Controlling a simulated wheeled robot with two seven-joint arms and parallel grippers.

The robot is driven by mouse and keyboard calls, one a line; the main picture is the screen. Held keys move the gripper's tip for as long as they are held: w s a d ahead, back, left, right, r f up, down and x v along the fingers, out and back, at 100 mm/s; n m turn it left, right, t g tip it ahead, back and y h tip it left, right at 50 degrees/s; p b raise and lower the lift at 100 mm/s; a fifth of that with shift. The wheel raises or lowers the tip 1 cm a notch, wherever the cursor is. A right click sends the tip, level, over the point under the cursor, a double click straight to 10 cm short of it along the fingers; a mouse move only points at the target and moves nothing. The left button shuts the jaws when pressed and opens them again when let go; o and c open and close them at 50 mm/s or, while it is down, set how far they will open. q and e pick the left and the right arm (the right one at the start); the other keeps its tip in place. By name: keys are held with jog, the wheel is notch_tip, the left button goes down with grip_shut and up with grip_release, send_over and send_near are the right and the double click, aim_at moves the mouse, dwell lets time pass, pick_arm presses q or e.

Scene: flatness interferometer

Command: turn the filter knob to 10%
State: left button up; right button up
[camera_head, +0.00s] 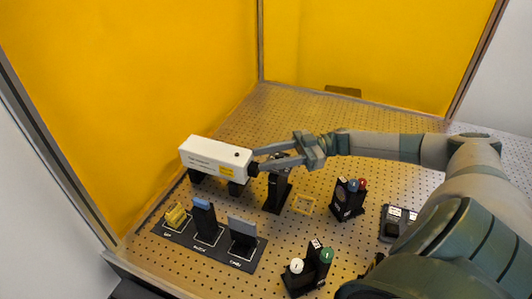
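My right gripper (257,160) reaches in from the right. Its two fingers are apart, with a visible gap between them, and their tips are beside the front end of the white laser box (213,157). A small black round part (253,169) shows at that end of the box, close to the lower fingertip; I cannot tell whether they touch. A black upright mount (277,193) stands just under the fingers, and they partly hide its top. No scale or 10% mark is readable, and I cannot tell which part is the filter knob. My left gripper is not in view.
A black rack (187,237) with labelled slots holds a yellow, a blue-topped and a grey piece. Black mounts with blue and red knobs (349,198) and white and green knobs (308,270) stand nearby. Yellow panels (130,90) enclose the back.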

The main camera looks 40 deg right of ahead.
jog(key=shift+w+a, duration=0.1)
jog(key=shift+a, duration=0.15)
jog(key=shift+c, duration=0.6)
grip_shut()
jog(key=shift+r+m+t+p, duration=0.2)
jog(key=shift+m+t+p, duration=0.15)
jog(key=shift+p, duration=0.35)
jog(key=t+p, duration=0.1)
jog(key=m+t+h+p, duration=0.1)
jog(key=shift+w+d+m+h+p, duration=0.2)
jog(key=shift+w+m+h+p, duration=0.1)
jog(key=shift+p, duration=0.1)
jog(key=shift+w+m+t+h+p, duration=0.1)
jog(key=shift+m+t+h+p, duration=0.25)
jog(key=shift+t, duration=0.1)
jog(key=shift+w+d+f+m+t+h, duration=0.1)
jog(key=shift+w+d+m+t+h, duration=0.05)
jog(key=shift+m+t+h, duration=0.3)
jog(key=shift+w+d+f+m+t+h, duration=0.15)
jog(key=shift+m+t+h, duration=0.15)
jog(key=shift+t, duration=0.25)
jog(key=shift+r, duration=0.1)
